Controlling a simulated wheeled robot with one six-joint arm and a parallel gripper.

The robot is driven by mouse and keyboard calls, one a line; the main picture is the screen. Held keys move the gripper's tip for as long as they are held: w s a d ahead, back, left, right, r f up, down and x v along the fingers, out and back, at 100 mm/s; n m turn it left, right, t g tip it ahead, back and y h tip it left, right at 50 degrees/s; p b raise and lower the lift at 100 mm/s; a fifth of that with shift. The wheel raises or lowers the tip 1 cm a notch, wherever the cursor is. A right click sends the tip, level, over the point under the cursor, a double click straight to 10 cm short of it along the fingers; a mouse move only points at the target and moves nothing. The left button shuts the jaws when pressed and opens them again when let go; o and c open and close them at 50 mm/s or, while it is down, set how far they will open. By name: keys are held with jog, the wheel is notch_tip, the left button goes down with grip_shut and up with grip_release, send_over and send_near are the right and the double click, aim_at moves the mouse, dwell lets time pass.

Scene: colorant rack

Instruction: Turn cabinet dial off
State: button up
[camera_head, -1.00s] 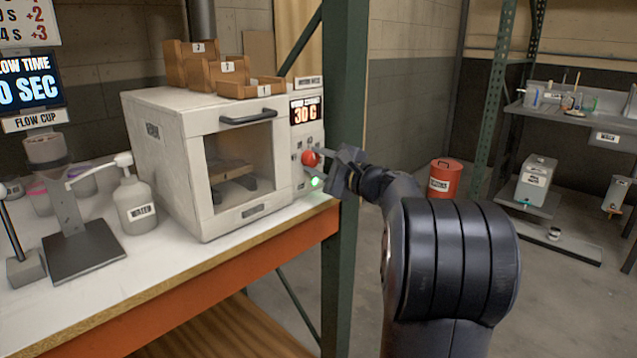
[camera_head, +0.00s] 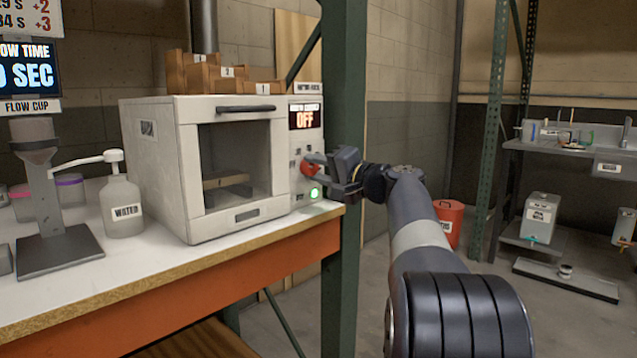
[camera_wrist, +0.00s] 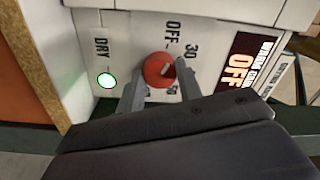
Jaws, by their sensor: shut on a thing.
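The white cabinet (camera_head: 155,150) stands on the bench with its glass door closed. Its red dial (camera_head: 308,168) is on the right front panel, and the display (camera_head: 306,117) above it reads OFF. My gripper (camera_head: 322,170) reaches in from the right and is shut on the dial. In the wrist view the red dial (camera_wrist: 159,70) sits between my two grey fingers, with its white mark tilted toward the OFF label (camera_wrist: 172,37). The display (camera_wrist: 238,68) also reads OFF there. A green-lit button (camera_head: 314,193) glows below the dial; the wrist view shows it beside the word DRY (camera_wrist: 106,80).
A green post (camera_head: 344,240) stands right behind my gripper. Wooden boxes (camera_head: 205,75) sit on the cabinet. A water bottle (camera_head: 122,205) and a flow cup stand (camera_head: 60,245) are on the bench at left. A red bin (camera_head: 449,222) and a shelf are at right.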

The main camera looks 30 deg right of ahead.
jog(key=shift+f+n+b, duration=0.15)
jog(key=shift+n+b, duration=0.35)
jog(key=shift+n, duration=0.3)
jog(key=o, duration=1)
jog(key=p+v, duration=0.1)
jog(key=v, duration=0.9)
jog(key=shift+s, duration=0.4)
jog(key=shift+d, duration=0.1)
